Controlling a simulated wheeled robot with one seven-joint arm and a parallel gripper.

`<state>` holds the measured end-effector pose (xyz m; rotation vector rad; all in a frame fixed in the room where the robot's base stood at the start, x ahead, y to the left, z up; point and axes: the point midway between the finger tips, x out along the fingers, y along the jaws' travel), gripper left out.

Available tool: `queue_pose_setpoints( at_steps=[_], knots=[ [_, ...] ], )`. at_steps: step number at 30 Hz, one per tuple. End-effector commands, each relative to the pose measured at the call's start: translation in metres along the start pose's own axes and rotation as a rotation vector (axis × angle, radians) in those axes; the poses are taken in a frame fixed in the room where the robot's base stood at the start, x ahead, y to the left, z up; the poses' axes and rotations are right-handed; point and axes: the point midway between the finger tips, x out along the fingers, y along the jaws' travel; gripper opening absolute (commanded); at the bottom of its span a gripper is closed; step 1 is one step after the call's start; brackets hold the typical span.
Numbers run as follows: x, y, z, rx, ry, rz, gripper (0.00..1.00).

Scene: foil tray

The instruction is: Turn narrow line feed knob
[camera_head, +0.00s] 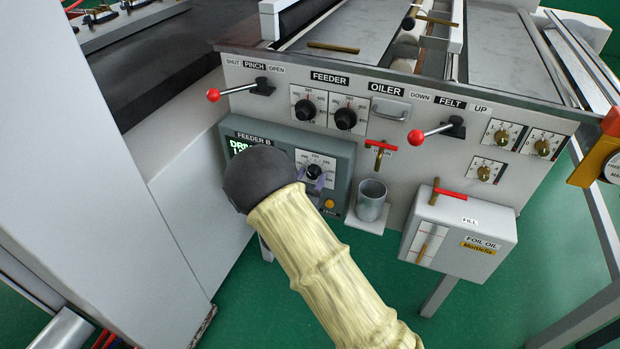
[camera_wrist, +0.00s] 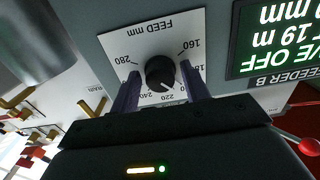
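A round black feed knob (camera_wrist: 159,71) sits on a white dial plate marked FEED mm (camera_wrist: 158,35) in the wrist view. Its white pointer line points toward the 220 side. In the head view the knob (camera_head: 313,171) is on the grey FEEDER B panel (camera_head: 343,160), with part of its dial visible. My gripper (camera_wrist: 160,74) is at the dial, with one dark finger on each side of the knob. Narrow gaps show between fingers and knob, so it looks open around it. In the head view, my dark wrist and cream-sleeved arm hide part of the panel.
A green display (camera_wrist: 277,38) stands beside the dial. Two larger FEEDER knobs (camera_head: 326,112) and red-tipped levers (camera_head: 430,134) sit on the machine face above.

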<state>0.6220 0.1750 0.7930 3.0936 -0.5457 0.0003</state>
Motion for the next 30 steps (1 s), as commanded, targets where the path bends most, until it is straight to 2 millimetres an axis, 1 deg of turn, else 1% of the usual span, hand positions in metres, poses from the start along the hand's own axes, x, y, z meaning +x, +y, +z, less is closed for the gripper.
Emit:
queue_pose_setpoints(
  at_steps=[1,4,5,11,17,23,30],
  knots=[
    [0.0003,0.0005,0.0000,0.000,0.000,0.001,0.36],
    [0.0003,0.0007,0.0000,0.000,0.000,0.001,0.17],
    [0.0003,0.0007,0.0000,0.000,0.000,0.001,0.13],
    [0.0002,0.0005,0.0004,0.008,0.000,0.001,0.13],
    [-0.0002,-0.0001,0.0018,0.054,0.000,0.000,0.13],
    [0.0001,-0.0004,0.0030,0.159,0.000,0.000,0.13],
    [0.0002,-0.0009,0.0036,0.343,0.002,0.000,0.13]
  ],
)
